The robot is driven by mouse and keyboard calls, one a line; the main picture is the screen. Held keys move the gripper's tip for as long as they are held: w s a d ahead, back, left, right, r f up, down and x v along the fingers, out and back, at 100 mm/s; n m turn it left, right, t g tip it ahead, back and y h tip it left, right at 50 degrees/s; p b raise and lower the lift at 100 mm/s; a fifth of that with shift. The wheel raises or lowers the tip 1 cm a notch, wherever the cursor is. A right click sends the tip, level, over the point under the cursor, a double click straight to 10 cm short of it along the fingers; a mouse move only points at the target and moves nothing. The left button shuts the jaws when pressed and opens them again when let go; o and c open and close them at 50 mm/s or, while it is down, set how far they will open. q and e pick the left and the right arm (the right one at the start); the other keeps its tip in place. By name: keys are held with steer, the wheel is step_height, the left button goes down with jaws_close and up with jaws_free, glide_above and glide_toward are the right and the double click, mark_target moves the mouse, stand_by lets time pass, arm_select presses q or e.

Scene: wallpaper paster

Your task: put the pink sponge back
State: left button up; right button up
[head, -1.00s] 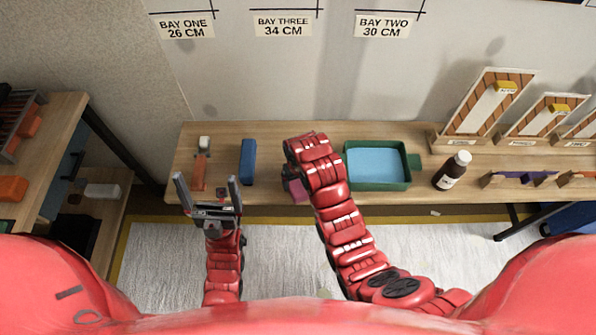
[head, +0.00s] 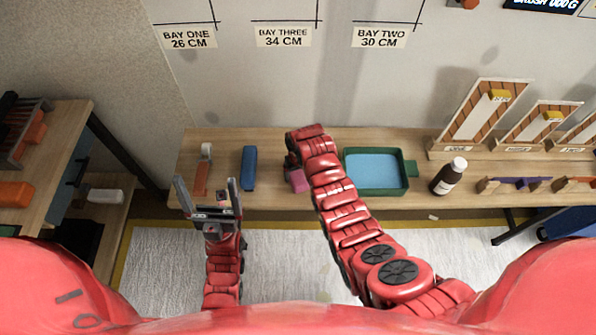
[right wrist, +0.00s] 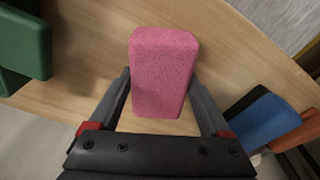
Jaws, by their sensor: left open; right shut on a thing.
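The pink sponge (right wrist: 163,75) is between the fingers of my right gripper (right wrist: 165,95) in the right wrist view, with a finger on each side. In the head view the sponge (head: 297,180) shows only partly, beside my right wrist, over the bench between the blue block and the green tray. The right fingers are hidden there by the arm. My left gripper (head: 207,190) is open and empty, in front of the bench at the left.
The wooden bench (head: 225,185) holds a blue block (head: 249,168), an orange-handled tool (head: 202,175), a green tray (head: 408,170) with blue inside, and a dark bottle (head: 449,177). Striped boards (head: 480,118) stand at right. Bare bench lies between blue block and sponge.

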mark_target(298, 174)
steer(key=o, duration=1.2)
steer(key=shift+f, duration=0.1)
steer(key=shift+f, duration=0.25)
steer(key=shift+r, duration=0.35)
steer(key=r, duration=0.2)
steer(key=r+b, duration=0.1)
steer(key=r, duration=0.1)
steer(key=r+b, duration=0.1)
steer(key=r, duration=0.2)
steer(key=shift+s, duration=0.3)
step_height(298, 174, up, 3)
steer(key=shift+s+d+f+p, duration=0.1)
steer(key=shift+s+f+p, duration=0.1)
steer(key=shift+p, duration=0.25)
steer(key=r+p, duration=0.5)
steer(key=s+r+p, duration=0.1)
steer(key=r+p, duration=0.1)
steer(key=shift+d+r+p, duration=0.15)
steer(key=shift+d+p, duration=0.1)
steer(key=shift+p, duration=0.15)
